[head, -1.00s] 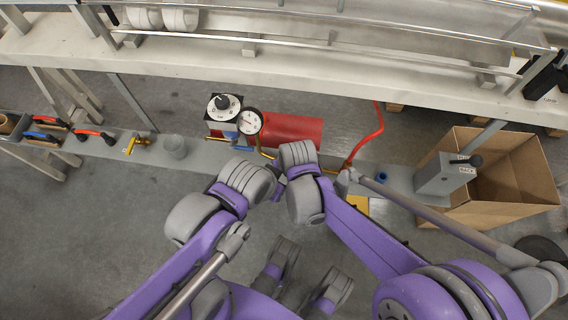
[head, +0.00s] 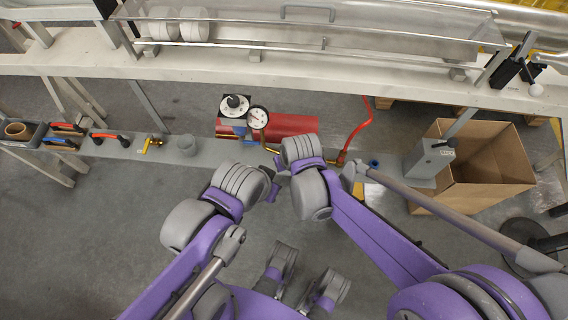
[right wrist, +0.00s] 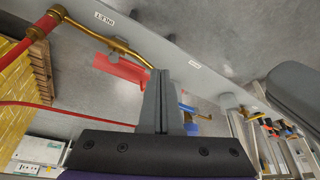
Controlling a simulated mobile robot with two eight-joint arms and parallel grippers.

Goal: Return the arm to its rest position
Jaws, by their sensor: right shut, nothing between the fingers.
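My two purple and grey arms are bent in the middle of the head view, wrists close together. My left gripper (head: 273,188) is mostly hidden by its own wrist, so its jaws cannot be judged. My right gripper (right wrist: 160,73) shows in the right wrist view with its grey fingers together and empty. Beyond the fingers are a bent brass tube (right wrist: 108,38) and a grey rail (right wrist: 180,62). In the head view the right wrist is just in front of a red cylinder (head: 293,125); contact cannot be told.
A dial box (head: 234,106) and round gauge (head: 257,117) stand beside the cylinder. A red hose (head: 360,133) rises to its right. A cardboard box (head: 490,190) is at right. A shelf (head: 300,72) crosses behind.

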